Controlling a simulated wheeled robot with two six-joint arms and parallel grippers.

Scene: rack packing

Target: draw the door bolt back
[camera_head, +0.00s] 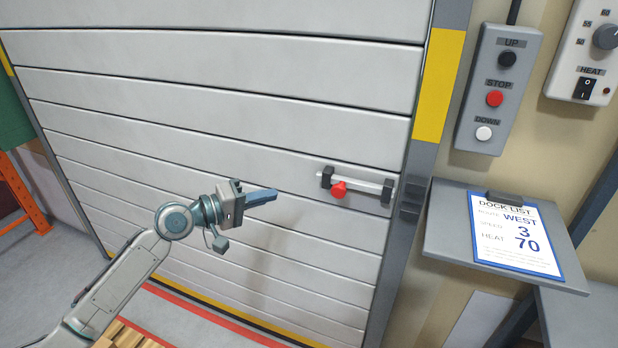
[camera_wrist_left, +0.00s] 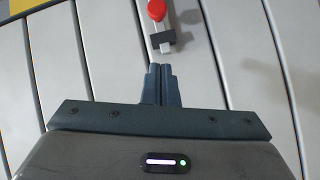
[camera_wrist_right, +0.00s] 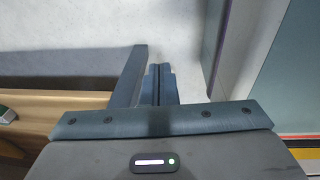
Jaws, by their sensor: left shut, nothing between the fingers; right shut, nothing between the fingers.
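The door bolt (camera_head: 362,183) is a pale bar lying across two dark brackets on the grey slatted door (camera_head: 230,120). Its red knob (camera_head: 339,190) sits close to the left bracket. Dark keeper blocks (camera_head: 410,202) are on the door frame to the right; I cannot tell whether the bar enters them. My left gripper (camera_head: 274,194) is shut and empty, left of the knob and apart from it. In the left wrist view the knob (camera_wrist_left: 156,10) and a bracket (camera_wrist_left: 161,40) show beyond the shut fingertips (camera_wrist_left: 160,68). My right gripper (camera_wrist_right: 160,70) is shut and empty, away from the bolt.
A control box (camera_head: 499,90) with UP, STOP and DOWN buttons and a heat dial box (camera_head: 585,55) hang on the right wall. A shelf (camera_head: 450,230) below holds a dock list (camera_head: 515,238). An orange rack (camera_head: 25,200) stands at left. The door face around the bolt is clear.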

